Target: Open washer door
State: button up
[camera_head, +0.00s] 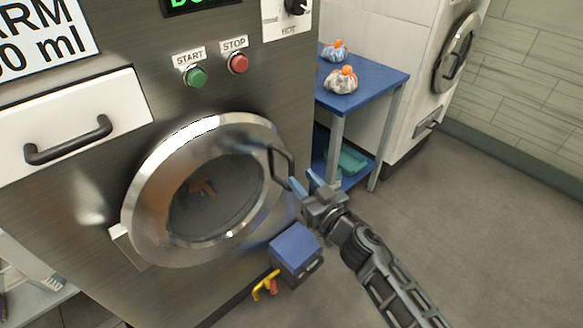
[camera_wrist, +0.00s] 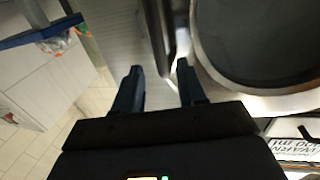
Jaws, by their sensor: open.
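The washer door (camera_head: 135,205) is round, with a wide polished metal ring and a dark glass window (camera_head: 215,195). It sits at the machine's front and looks shut; a small gap would be hard to tell. Its dark bar handle (camera_head: 291,168) is on the right side of the ring. My gripper (camera_head: 302,181) is open and empty, with its blue fingers just right of and slightly below the handle. In the wrist view, my gripper (camera_wrist: 159,70) points toward the handle side of the door ring (camera_wrist: 215,75). Whether a finger touches the handle cannot be told.
Green start (camera_head: 197,77) and red stop (camera_head: 238,63) buttons are above the door. A drawer with a black handle (camera_head: 68,142) is at left. A blue table (camera_head: 375,90) with two bags stands behind right. A blue-topped box (camera_head: 295,247) is below. Floor at right is clear.

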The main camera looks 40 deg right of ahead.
aim_at(293, 170)
jog(key=shift+w+d, duration=0.2)
jog(key=shift+w, duration=0.8)
jog(key=shift+w+d, duration=0.15)
jog(key=shift+w, duration=0.9)
jog(key=shift+w+d, duration=0.2)
jog(key=shift+w, duration=0.8)
jog(key=shift+c, duration=0.5)
grip_shut()
